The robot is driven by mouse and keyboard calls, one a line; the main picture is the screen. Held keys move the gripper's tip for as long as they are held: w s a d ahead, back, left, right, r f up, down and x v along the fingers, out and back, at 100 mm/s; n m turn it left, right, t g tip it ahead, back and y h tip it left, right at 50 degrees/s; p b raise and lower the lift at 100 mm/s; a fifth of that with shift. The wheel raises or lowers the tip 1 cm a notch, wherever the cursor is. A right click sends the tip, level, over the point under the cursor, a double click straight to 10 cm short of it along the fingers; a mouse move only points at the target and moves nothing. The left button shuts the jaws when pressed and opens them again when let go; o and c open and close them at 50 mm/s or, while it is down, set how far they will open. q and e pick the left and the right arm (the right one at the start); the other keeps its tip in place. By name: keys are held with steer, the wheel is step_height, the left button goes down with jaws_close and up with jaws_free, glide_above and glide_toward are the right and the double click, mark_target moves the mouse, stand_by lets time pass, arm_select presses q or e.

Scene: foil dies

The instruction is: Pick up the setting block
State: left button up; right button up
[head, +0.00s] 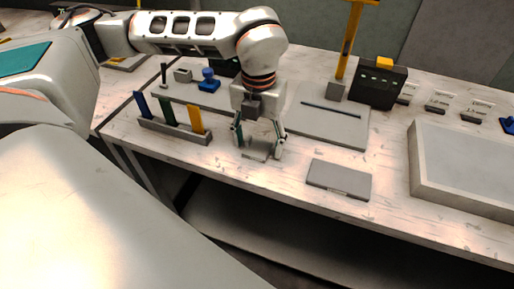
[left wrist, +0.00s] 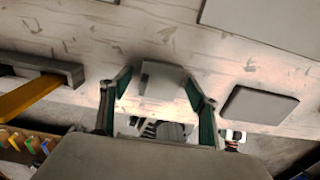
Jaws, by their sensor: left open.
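A small grey block, which looks like the setting block (head: 257,154), lies on the light speckled bench near its front edge. It also shows in the left wrist view (left wrist: 161,79), between my fingers. My left gripper (head: 260,146) points down over the block. Its two green-padded fingers are open, one on each side of it. In the left wrist view a gap shows between the block and the right finger; the left finger is close to the block, and I cannot tell whether it touches. My right gripper is not in view.
A flat grey case (head: 339,180) lies to the right, near the front edge. A rack (head: 174,130) with coloured upright strips stands to the left. Behind are a grey plate (head: 335,128) with a dark rod, and a black box (head: 378,84). A large grey tray (head: 420,165) stands at right.

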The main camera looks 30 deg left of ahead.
arm_select(q)
steer(key=c, duration=1.5)
steer(key=shift+r, duration=0.2)
